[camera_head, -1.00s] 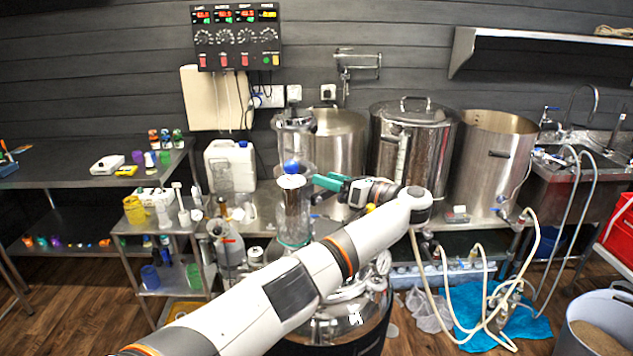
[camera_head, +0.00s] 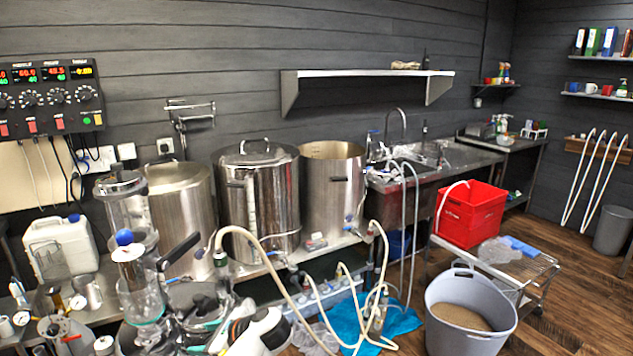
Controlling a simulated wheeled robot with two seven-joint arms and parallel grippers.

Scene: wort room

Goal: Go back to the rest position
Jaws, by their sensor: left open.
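My left gripper (camera_head: 208,324) is low in the head view, left of centre, at the end of my white wrist. It is open, with nothing seen between its fingers. It is partly lost against the cluttered metal and glassware behind it. A glass vessel with a blue ball on top (camera_head: 140,288) stands just left of the gripper; I cannot tell whether they touch. My right gripper is not in view.
Steel kettles (camera_head: 258,205) stand on the bench behind, with a hose (camera_head: 268,262) running in front. A red crate (camera_head: 470,215) on a cart and a grey bucket of grain (camera_head: 470,335) stand at right. Wooden floor (camera_head: 570,300) is clear at far right.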

